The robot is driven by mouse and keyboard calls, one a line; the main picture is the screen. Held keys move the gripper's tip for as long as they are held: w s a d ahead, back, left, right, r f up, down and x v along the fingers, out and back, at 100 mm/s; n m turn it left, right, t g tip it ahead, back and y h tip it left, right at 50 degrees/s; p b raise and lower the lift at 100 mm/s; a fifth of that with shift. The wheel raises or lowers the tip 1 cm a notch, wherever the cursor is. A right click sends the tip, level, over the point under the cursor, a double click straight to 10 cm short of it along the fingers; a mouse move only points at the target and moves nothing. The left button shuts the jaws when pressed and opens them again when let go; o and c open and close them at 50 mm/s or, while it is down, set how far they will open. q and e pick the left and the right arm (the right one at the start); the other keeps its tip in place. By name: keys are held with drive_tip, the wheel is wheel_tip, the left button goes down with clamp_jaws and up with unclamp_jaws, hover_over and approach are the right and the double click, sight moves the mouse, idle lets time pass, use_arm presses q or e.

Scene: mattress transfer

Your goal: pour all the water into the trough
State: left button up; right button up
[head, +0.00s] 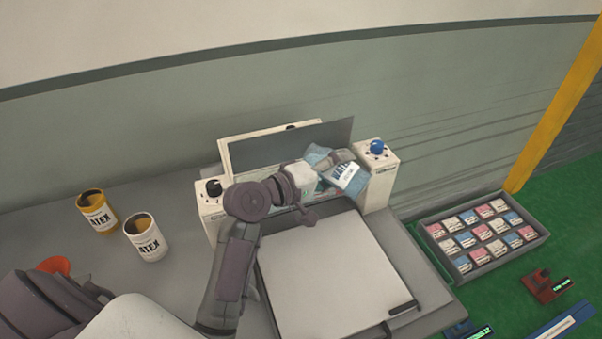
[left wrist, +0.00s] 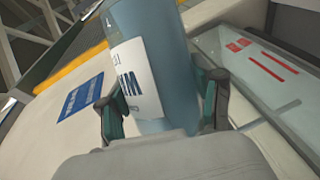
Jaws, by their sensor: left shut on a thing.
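My left gripper (head: 335,164) is shut on a blue-grey water container (head: 347,179), which has a white label with dark "WATER" lettering. The container is tilted over the back part of the machine, near its right post. In the left wrist view the container (left wrist: 152,60) sits between the two fingers of the left gripper (left wrist: 165,100). A clear-walled, trough-like part (left wrist: 250,70) with red marks lies to its right. The container's mouth and any flowing water cannot be made out. My right gripper is not in view.
The machine has a dial post (head: 212,190) at left and a blue-knobbed post (head: 377,149) at right, with a pale flat bed (head: 330,270) in front. A yellow can (head: 97,212) and a white can (head: 145,238) stand left. A tray of small packs (head: 430,232) lies right.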

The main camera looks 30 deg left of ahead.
use_arm(q)
drive_tip(key=shift+a+f+n, duration=0.15)
drive_tip(key=shift+a+n, duration=0.15)
drive_tip(key=shift+n, duration=0.3)
idle(1.6)
drive_tip(key=shift+a+f+n+t+h+b, duration=0.15)
drive_tip(key=shift+f+n+t+h, duration=0.1)
drive_tip(key=shift+n, duration=0.3)
drive_tip(key=shift+a+f+n+t+h+b, duration=0.15)
drive_tip(key=shift+n+t, duration=0.1)
drive_tip(key=shift+n, duration=0.3)
idle(2.5)
drive_tip(key=shift+r, duration=0.15)
idle(0.3)
